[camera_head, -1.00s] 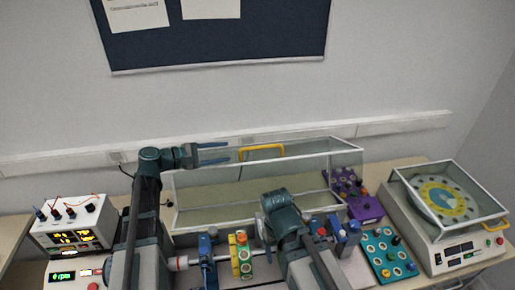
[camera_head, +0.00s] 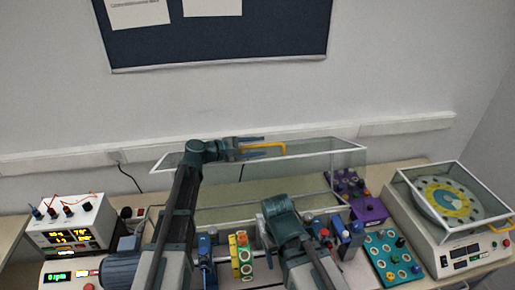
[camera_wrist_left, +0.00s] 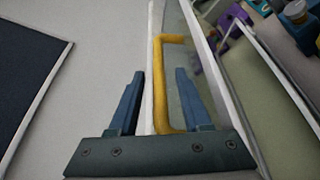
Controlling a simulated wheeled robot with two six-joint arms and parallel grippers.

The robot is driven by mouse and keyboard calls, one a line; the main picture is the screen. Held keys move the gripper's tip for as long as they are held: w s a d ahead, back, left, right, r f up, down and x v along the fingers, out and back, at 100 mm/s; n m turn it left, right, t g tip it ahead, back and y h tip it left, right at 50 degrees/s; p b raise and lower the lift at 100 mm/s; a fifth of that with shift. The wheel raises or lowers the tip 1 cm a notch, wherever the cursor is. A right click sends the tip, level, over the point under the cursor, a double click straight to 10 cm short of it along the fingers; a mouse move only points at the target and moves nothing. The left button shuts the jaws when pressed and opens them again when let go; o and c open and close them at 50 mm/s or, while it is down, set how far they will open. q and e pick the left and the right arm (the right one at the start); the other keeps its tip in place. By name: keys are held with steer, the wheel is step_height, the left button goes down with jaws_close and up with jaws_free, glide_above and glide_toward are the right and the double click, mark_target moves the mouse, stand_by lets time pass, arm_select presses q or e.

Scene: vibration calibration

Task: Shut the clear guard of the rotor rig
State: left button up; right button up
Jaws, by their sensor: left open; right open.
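The clear guard (camera_head: 345,147) of the rotor rig is a see-through panel with a pale frame. It stands raised at the back of the rig in the head view. Its yellow handle (camera_head: 284,149) is on the upper edge, and also shows in the left wrist view (camera_wrist_left: 159,85). My left gripper (camera_head: 262,147) is open at the handle. In the left wrist view the handle lies between its two fingers (camera_wrist_left: 160,95), with gaps on both sides. My right gripper (camera_head: 281,222) is low over the rig's front; its fingertips are mostly hidden.
Coloured rig parts (camera_head: 242,256) stand below the guard. A meter box (camera_head: 72,228) is at left. A purple block (camera_head: 368,209), a teal tray (camera_head: 390,262) with knobs and a covered dial machine (camera_head: 452,240) are at right. The wall is close behind.

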arm_select(q)
jaws_close()
stand_by(0.3)
stand_by(1.2)
